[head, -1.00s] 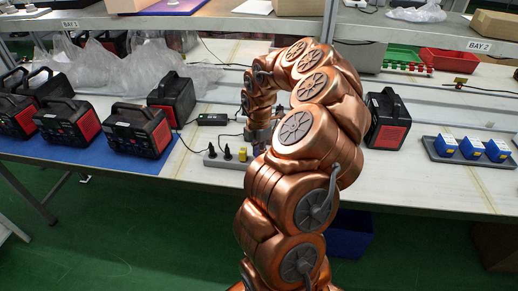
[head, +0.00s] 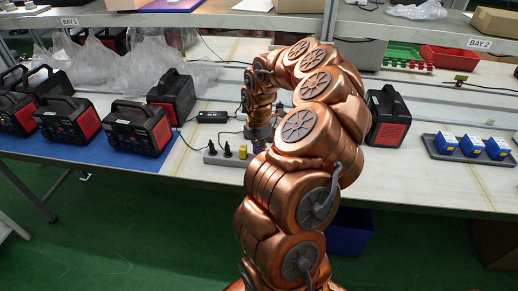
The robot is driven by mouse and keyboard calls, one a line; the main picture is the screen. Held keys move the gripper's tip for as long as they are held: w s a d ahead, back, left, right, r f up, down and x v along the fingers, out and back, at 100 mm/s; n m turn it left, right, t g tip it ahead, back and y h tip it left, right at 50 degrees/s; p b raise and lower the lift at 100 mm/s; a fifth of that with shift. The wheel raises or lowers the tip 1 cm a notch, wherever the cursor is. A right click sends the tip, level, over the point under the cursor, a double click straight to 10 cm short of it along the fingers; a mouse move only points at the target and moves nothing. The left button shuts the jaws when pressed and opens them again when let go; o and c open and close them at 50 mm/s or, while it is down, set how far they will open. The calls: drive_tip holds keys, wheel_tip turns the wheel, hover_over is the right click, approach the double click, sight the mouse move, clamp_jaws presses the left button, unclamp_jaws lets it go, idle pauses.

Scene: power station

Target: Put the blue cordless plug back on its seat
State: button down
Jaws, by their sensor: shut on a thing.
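My gripper (head: 259,146) is low over the grey power strip (head: 218,159), at its right end, mostly hidden behind my copper arm. It is shut on a small bluish thing that I take for the blue cordless plug; its outline is hard to make out. Whether that thing touches the strip cannot be told. Two black plugs (head: 227,150) and a yellow plug (head: 243,153) stand upright on the strip, left of my gripper.
Black-and-red power units (head: 140,128) stand on the blue mat at left; another (head: 388,118) stands right of my arm. A dark tray (head: 432,150) with several blue blocks (head: 472,146) lies at right. A black adapter (head: 212,117) and cables lie behind the strip.

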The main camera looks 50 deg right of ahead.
drive_tip(key=c, duration=1.1)
unclamp_jaws()
wheel_tip(320, 180, up, 12)
drive_tip(key=shift+f, duration=0.1)
